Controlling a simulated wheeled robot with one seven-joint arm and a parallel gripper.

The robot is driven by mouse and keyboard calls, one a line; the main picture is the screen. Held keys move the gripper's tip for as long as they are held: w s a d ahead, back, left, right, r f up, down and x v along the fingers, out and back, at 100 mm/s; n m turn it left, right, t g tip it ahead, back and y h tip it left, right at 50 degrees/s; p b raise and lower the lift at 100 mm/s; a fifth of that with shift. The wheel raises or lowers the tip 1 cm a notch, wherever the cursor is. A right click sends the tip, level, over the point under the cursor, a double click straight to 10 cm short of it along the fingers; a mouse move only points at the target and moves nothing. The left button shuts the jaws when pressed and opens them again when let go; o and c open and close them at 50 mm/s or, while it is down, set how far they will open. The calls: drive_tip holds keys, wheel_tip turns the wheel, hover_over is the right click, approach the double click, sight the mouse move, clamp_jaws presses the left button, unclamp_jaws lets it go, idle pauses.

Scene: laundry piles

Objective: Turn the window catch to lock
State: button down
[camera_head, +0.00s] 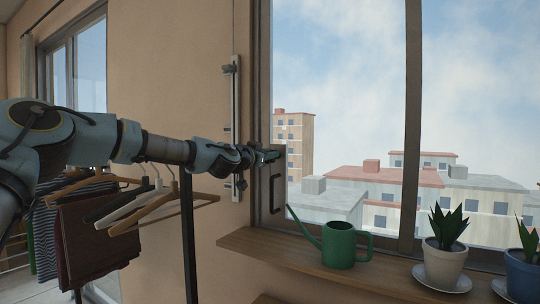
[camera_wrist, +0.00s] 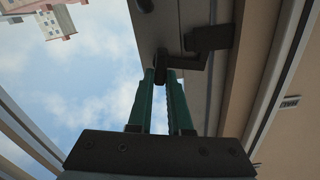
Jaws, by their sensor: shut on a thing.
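The window catch (camera_wrist: 213,38) is a dark piece on the window's side frame, seen in the wrist view. Its bent lever reaches from a dark block to a knob-like end between my fingertips. My gripper (camera_wrist: 161,76) has two green fingers closed on that lever end. In the head view my gripper (camera_head: 270,155) is at the left frame of the window, and it hides the catch there. The window (camera_head: 340,90) looks closed in the part that shows.
A dark handle (camera_head: 275,193) is on the frame below my gripper. A green watering can (camera_head: 339,243) and potted plants (camera_head: 445,257) stand on the wooden sill (camera_head: 290,258). Clothes hangers (camera_head: 140,205) and hung clothes (camera_head: 92,235) are at the lower left, under my arm.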

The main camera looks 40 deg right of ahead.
drive_tip(key=shift+w+n+b, duration=0.15)
drive_tip(key=shift+n+b, duration=1.35)
drive_tip(key=shift+b, duration=0.2)
drive_tip(key=c, duration=0.8)
unclamp_jaws()
drive_tip(key=shift+c, duration=0.2)
drive_tip(key=b+v, duration=0.4)
drive_tip(key=v, duration=0.7)
